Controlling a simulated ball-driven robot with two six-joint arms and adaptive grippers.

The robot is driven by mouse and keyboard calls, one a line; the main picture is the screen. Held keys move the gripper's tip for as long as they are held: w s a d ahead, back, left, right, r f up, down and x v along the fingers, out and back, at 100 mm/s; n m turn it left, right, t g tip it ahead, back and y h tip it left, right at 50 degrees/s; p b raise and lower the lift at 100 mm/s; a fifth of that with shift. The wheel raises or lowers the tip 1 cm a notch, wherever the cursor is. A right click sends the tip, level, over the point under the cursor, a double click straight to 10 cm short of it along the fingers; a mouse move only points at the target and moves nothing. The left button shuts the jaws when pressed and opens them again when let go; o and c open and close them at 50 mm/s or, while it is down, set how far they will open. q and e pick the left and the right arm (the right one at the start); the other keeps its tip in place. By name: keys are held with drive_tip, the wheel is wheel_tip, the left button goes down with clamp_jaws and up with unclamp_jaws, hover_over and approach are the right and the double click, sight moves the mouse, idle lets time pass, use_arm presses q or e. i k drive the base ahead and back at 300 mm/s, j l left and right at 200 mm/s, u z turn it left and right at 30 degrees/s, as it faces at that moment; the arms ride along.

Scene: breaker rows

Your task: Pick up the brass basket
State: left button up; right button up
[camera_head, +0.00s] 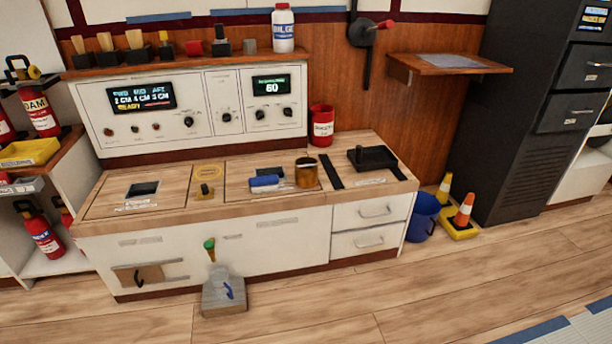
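A brass-coloured cylinder with a dark top, which looks like the brass basket (306,176), stands upright on the wooden counter (220,205), right of its middle. A blue roller-like object (265,181) lies just left of it. A dark strip on the counter lies to its right. Nothing is seen holding the basket. Neither of my grippers shows in this view.
A red can (321,126) stands at the counter's back. A black tray-like part (372,159) sits to the right. A control panel (195,107) rises behind. A blue bucket (423,217) and cones (463,211) stand on the floor at right. The floor in front is mostly clear.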

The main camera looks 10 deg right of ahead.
sight(306, 172)
drive_tip(key=i+l+u, duration=0.65)
drive_tip(key=i+l, duration=0.15)
drive_tip(key=l, duration=0.1)
